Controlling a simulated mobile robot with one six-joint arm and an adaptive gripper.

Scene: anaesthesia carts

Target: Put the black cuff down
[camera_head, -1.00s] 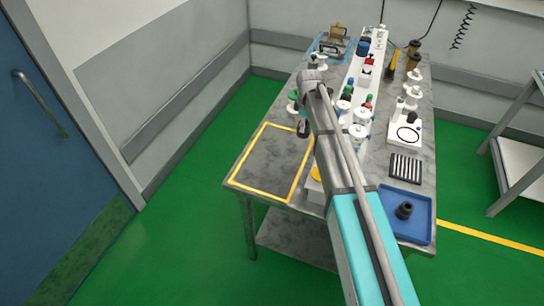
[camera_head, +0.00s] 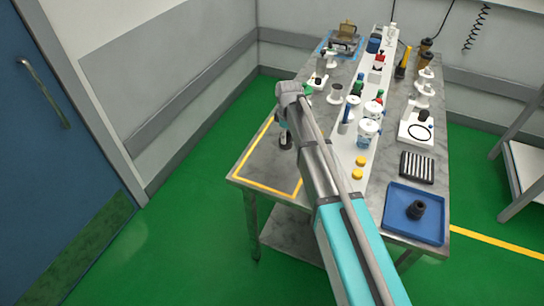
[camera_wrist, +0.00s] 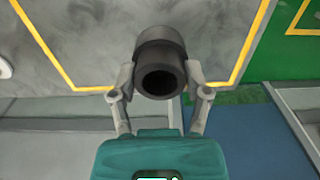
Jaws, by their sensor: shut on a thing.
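The black cuff (camera_wrist: 160,48), a dark hollow stepped cylinder, sits between the fingers of my gripper (camera_wrist: 158,92) in the wrist view. The fingers are shut on it from both sides, and its open end faces the camera. Behind it is the grey tabletop area with a yellow outline (camera_wrist: 244,55). In the head view my gripper (camera_head: 285,138) is over the yellow-outlined area (camera_head: 262,186) at the table's left side, mostly hidden by my arm. I cannot tell whether the cuff touches the tabletop.
A second dark stepped part (camera_head: 416,209) stands in the blue tray (camera_head: 399,226) at the front right. A striped black rack (camera_head: 417,168) and a white strip with several bottles (camera_head: 369,128) lie right of my arm. The outlined area's front part looks clear.

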